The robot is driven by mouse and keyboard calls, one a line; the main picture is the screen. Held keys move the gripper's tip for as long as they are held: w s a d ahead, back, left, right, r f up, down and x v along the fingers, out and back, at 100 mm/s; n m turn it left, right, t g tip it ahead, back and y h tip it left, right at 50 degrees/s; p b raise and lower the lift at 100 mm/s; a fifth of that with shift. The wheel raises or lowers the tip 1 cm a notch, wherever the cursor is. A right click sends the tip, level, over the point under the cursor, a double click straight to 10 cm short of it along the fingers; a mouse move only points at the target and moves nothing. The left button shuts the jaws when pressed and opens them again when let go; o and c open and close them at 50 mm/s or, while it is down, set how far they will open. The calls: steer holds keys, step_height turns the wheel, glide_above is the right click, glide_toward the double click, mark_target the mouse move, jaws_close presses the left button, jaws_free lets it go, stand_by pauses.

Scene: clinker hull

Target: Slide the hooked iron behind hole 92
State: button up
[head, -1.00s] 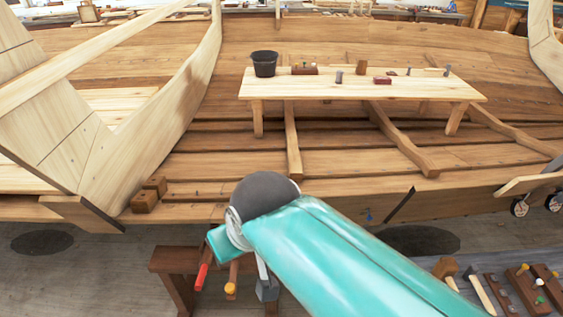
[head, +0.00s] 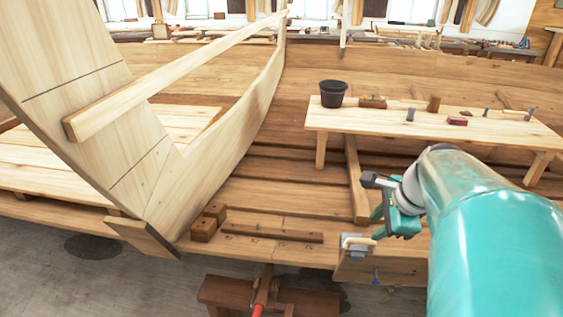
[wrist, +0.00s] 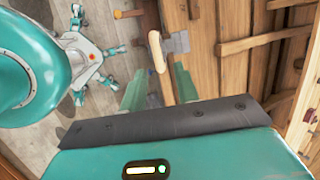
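The hooked iron (head: 356,249), a grey metal piece with a pale wooden handle, is at the upper edge of the hull plank in the head view. In the wrist view its handle (wrist: 156,52) points towards my gripper and its grey metal (wrist: 176,42) lies against the wood. My gripper (head: 382,226) is just right of the handle. Its two teal fingers (wrist: 158,80) stand apart, with the handle end in line with the gap. I cannot tell whether they touch it. Hole 92 cannot be made out; no number is readable.
A bench (head: 430,128) with a black bucket (head: 333,94) and small tools stands inside the hull. Wooden blocks (head: 208,222) lie on the plank edge at left. A low stool (head: 225,290) with a red-handled tool (head: 261,296) stands below. A blue mark (head: 375,276) is on the plank.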

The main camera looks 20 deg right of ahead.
mark_target(363, 240)
steer(key=x, duration=0.3)
steer(key=shift+s+f, duration=0.15)
steer(key=shift+s, duration=0.15)
steer(key=shift+a+f, duration=0.1)
steer(key=shift+f, duration=0.15)
steer(key=shift+x, duration=2.3)
steer(key=shift+w, duration=0.15)
steer(key=shift+c, duration=0.4)
jaws_close()
